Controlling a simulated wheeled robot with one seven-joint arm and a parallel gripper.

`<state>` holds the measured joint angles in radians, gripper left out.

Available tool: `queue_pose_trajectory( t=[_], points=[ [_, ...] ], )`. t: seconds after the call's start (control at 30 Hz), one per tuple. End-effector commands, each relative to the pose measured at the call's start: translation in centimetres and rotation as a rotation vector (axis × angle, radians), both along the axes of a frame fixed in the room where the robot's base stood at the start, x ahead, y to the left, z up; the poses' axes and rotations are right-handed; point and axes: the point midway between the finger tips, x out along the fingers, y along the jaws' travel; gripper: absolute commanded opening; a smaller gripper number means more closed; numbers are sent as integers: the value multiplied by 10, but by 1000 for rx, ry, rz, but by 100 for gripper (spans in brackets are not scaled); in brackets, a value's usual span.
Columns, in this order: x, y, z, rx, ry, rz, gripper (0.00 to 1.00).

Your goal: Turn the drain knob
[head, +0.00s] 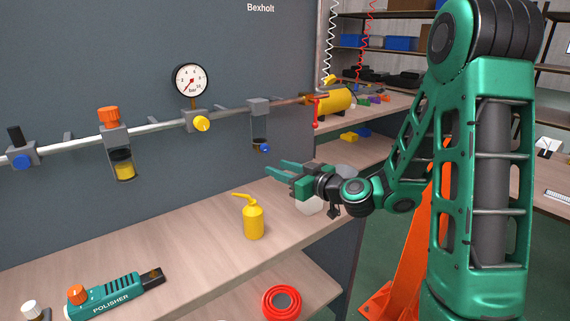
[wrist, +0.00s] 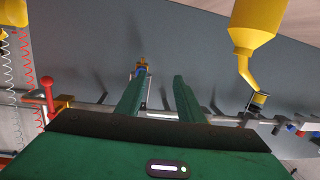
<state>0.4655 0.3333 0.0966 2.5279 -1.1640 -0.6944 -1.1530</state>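The drain knob appears to be the small blue knob (head: 265,148) at the bottom of the small clear bowl (head: 259,143) hanging from the grey pipe. My gripper (head: 274,168) is open and empty in the head view, below and a little right of that knob, apart from it. In the wrist view, which is upside down, the two green fingers of my gripper (wrist: 161,76) are spread. A small blue and yellowish part (wrist: 139,67) shows just past the left fingertip; it may be the bowl with its knob, partly hidden by that finger.
A yellow oil can (head: 253,221) stands on the wooden bench (head: 190,240), left of my gripper. The pipe carries a gauge (head: 191,82), a yellow knob (head: 201,124) and an orange-topped bowl (head: 122,165). A red-handled valve (head: 316,112) is at its right end.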

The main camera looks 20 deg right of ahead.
Motion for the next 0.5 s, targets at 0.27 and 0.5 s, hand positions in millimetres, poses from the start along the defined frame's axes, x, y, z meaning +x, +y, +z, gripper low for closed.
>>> queue_pose_trajectory(
  t=[0.27, 0.5],
  points=[
    [19, -21, 13, 68, -84, -106, 34],
    [39, -14, 14, 66, -87, -104, 34]
  ],
)
